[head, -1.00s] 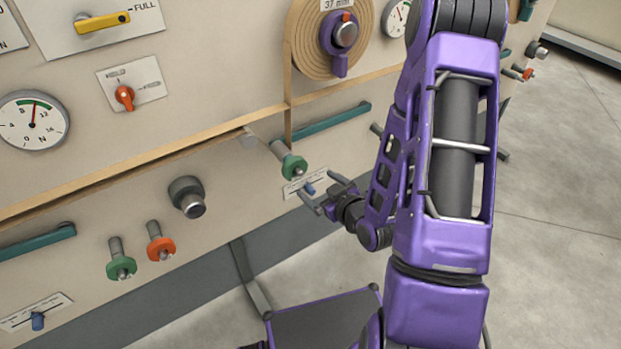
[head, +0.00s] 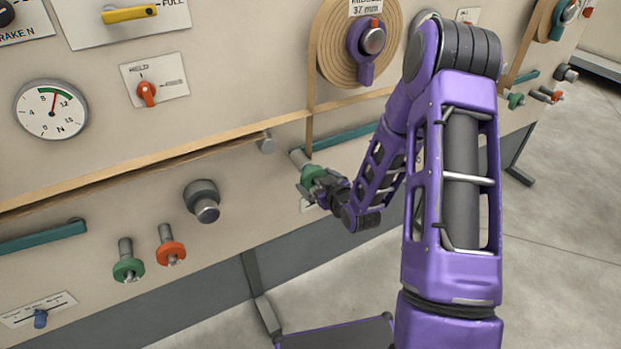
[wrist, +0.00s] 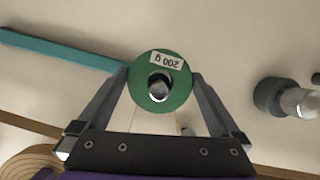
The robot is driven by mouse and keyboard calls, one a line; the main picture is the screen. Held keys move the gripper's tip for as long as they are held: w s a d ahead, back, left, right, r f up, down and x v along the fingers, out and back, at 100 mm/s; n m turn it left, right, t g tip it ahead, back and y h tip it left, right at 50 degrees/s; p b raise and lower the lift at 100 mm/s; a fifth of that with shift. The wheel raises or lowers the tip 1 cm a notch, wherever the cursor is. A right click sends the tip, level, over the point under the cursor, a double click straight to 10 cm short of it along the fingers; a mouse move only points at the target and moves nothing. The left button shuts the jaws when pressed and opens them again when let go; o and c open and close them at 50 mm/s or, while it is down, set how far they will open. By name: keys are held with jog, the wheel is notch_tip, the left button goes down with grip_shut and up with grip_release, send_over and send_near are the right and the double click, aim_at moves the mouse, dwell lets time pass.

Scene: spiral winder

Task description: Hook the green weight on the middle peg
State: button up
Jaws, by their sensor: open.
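A green ring-shaped weight (head: 313,174) sits on a grey peg (head: 298,157) below the middle wooden spool. In the wrist view the weight (wrist: 161,65) faces the camera, with a white label that reads 200 g upside down. The metal peg end (wrist: 160,87) shows through its hole. My gripper (head: 314,187) is at the weight, its fingers partly hidden in the head view. In the wrist view my gripper (wrist: 160,82) is open, one finger on each side of the weight's rim. I cannot tell if the fingers touch it.
A second green weight (head: 128,269) and an orange one (head: 171,252) sit on pegs at lower left. A grey knob (head: 202,200) sticks out between them and my gripper. A teal bar (head: 345,140) runs behind my wrist. More weights (head: 516,101) are at far right.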

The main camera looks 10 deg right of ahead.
aim_at(310, 177)
jog(key=shift+x, duration=2.05)
jog(key=shift+c, duration=0.2)
grip_shut()
jog(key=shift+a, duration=0.1)
